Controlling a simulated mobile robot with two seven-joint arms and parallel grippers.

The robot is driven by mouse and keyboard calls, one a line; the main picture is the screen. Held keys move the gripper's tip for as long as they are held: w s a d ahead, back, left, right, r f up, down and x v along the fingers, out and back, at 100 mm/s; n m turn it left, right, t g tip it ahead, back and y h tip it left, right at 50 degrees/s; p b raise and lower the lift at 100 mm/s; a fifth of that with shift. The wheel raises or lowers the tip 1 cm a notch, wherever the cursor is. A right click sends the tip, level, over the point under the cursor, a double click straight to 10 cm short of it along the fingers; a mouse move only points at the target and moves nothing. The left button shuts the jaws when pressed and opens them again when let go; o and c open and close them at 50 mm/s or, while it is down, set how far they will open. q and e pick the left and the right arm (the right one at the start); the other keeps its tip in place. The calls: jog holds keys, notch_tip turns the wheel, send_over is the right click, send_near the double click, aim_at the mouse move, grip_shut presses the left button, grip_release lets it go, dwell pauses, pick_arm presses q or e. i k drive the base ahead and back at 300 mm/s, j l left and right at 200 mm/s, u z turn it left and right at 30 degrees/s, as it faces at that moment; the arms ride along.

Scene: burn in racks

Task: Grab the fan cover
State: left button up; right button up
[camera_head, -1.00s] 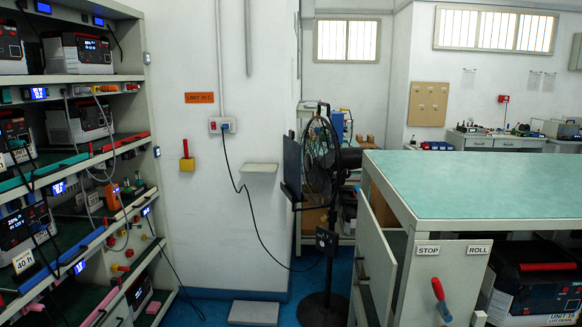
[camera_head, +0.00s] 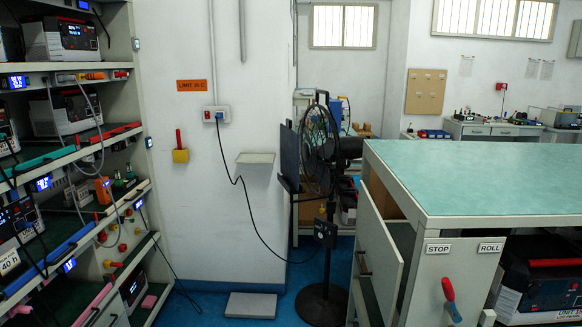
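A black pedestal fan (camera_head: 324,290) stands on the blue floor between the wall and the green-topped bench. Its round wire grille (camera_head: 318,150) faces left and is seen at a slant. A dark flat square panel (camera_head: 289,158) stands upright just left of the grille, in a small bracket on the fan's side. I cannot tell for sure whether this panel or the grille is the fan cover. Neither of my grippers is in view.
The green-topped bench (camera_head: 480,178) fills the right, with an open door (camera_head: 378,255) jutting toward the fan. A rack (camera_head: 135,100) of power units lines the left. A black cable (camera_head: 247,207) runs from the wall socket toward the fan. A grey step (camera_head: 250,305) lies on the floor.

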aim_at(289, 139)
jog(key=i+j+z, duration=0.2)
jog(key=i+j, duration=0.45)
jog(key=i, duration=0.3)
jog(key=i+j+z, duration=0.2)
jog(key=i+j, duration=0.6)
jog(key=i, duration=0.1)
